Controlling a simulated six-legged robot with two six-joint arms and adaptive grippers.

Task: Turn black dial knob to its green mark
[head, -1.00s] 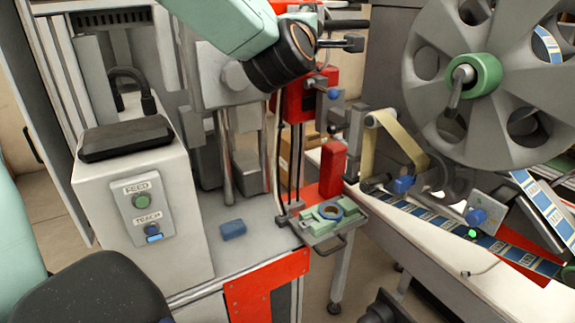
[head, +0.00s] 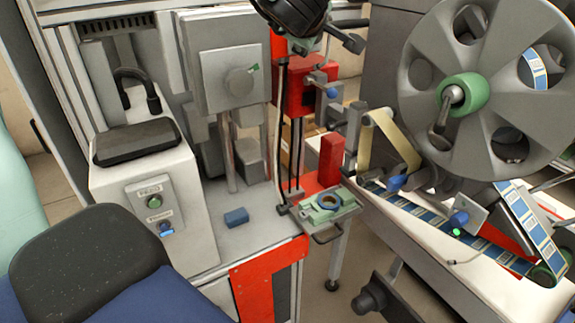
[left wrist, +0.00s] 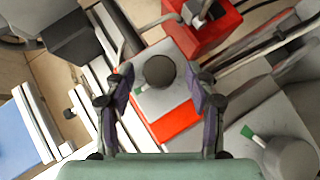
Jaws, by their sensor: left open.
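The black dial knob (left wrist: 160,72) is a dark round cap on a grey plate (left wrist: 178,100) in the left wrist view. A small green mark (left wrist: 140,90) shows at its lower left. I cannot make out a pointer on the knob. My left gripper (left wrist: 164,78) is open. Its two fingers stand apart on either side of the knob in the picture, and I see no contact. How far the fingertips are above it is hard to tell. I cannot pick out the black knob in the head view. My right gripper is not in view.
A grey knob (head: 240,82) with its own green mark (head: 254,68) sits on a grey box; the knob also shows in the left wrist view (left wrist: 290,157). A red block (head: 331,158), a small blue block (head: 236,217) and a large reel (head: 483,70) stand around.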

